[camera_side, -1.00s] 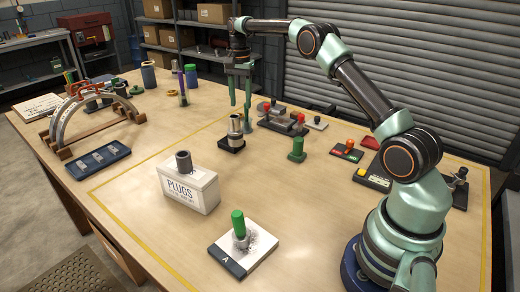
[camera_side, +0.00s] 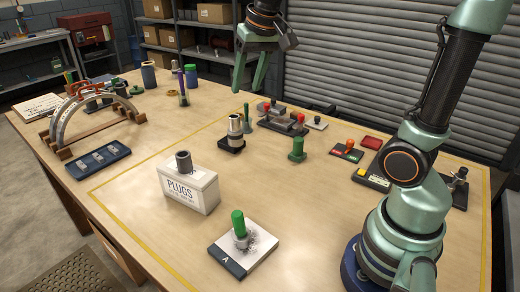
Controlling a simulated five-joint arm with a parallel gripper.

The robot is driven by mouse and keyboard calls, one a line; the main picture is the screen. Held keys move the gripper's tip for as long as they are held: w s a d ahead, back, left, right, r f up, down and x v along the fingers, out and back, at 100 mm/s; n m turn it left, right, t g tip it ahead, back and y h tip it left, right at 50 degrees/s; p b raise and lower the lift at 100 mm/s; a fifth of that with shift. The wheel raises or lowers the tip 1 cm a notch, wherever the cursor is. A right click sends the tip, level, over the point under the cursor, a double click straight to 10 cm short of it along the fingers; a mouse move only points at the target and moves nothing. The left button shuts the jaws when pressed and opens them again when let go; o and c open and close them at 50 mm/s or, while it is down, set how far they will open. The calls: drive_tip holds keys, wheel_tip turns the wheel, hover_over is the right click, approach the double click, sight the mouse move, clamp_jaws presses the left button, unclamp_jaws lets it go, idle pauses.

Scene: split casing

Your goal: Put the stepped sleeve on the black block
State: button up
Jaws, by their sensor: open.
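The stepped sleeve (camera_side: 235,128), a grey metal piece with a tan band, stands upright on the black block (camera_side: 231,147) near the middle of the table. Its lower end meets the block; how it is seated inside cannot be seen. My gripper (camera_side: 249,88) is open and empty, raised above and slightly right of the sleeve, apart from it.
A slim green peg (camera_side: 246,117) stands just behind the sleeve. A green cylinder (camera_side: 297,149) is to the right, and a grey fixture with red knobs (camera_side: 283,118) behind. The white PLUGS box (camera_side: 188,188) and a white plate (camera_side: 258,254) stand in front.

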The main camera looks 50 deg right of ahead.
drive_tip(key=s+a+f+n+t, duration=0.1)
drive_tip(key=s+a+f+n, duration=0.3)
drive_tip(key=s, duration=0.6)
drive_tip(key=shift+a+f+n+t, duration=0.15)
drive_tip(key=shift+f+n+t, duration=0.25)
drive_tip(key=shift+f, duration=0.05)
idle(0.6)
